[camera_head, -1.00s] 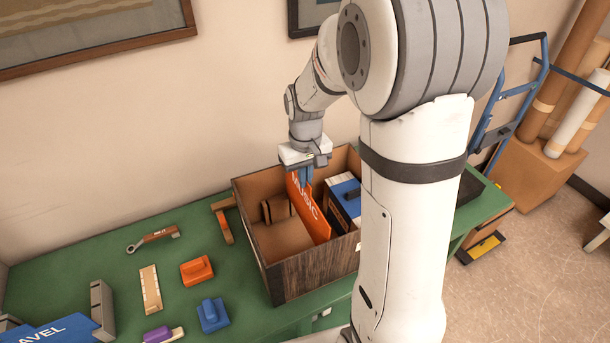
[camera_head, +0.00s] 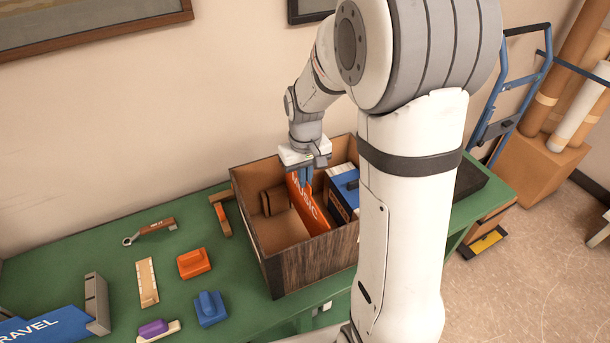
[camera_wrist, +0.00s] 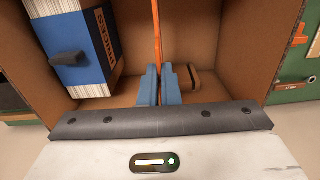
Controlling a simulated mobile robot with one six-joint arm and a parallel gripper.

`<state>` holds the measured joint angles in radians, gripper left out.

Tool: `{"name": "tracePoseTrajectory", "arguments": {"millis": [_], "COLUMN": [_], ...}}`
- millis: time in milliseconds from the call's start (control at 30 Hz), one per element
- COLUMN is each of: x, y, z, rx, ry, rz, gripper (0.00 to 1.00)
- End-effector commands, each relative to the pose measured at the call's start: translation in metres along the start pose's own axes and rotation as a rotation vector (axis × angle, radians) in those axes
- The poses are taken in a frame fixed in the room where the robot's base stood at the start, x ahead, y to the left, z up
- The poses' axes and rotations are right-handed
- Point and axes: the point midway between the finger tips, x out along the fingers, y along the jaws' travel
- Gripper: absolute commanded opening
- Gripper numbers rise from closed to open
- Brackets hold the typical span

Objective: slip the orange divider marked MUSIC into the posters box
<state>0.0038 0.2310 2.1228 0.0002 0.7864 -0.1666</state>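The orange divider marked MUSIC (camera_head: 303,203) stands upright inside the wooden posters box (camera_head: 310,268), its lower part hidden behind the front wall. My gripper (camera_head: 305,175) is above the box, its blue fingers closed on the divider's top edge. In the wrist view, the divider (camera_wrist: 157,35) shows edge-on as a thin orange strip between the fingers (camera_wrist: 160,88). A blue and white file block (camera_head: 344,190) stands in the box to the divider's right; it also shows in the wrist view (camera_wrist: 75,60). A small brown block (camera_head: 276,202) is to the left.
A blue TRAVEL divider (camera_head: 45,328) is at far left.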

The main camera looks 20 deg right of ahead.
Motion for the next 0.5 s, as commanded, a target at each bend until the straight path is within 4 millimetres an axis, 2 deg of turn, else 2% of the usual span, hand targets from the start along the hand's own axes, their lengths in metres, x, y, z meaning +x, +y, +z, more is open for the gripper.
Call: {"name": "tracePoseTrajectory", "arguments": {"millis": [500], "x": [0.023], "y": [0.0], "z": [0.0], "rx": [0.0], "ry": [-0.001], "rz": [0.0], "gripper": [0.0]}}
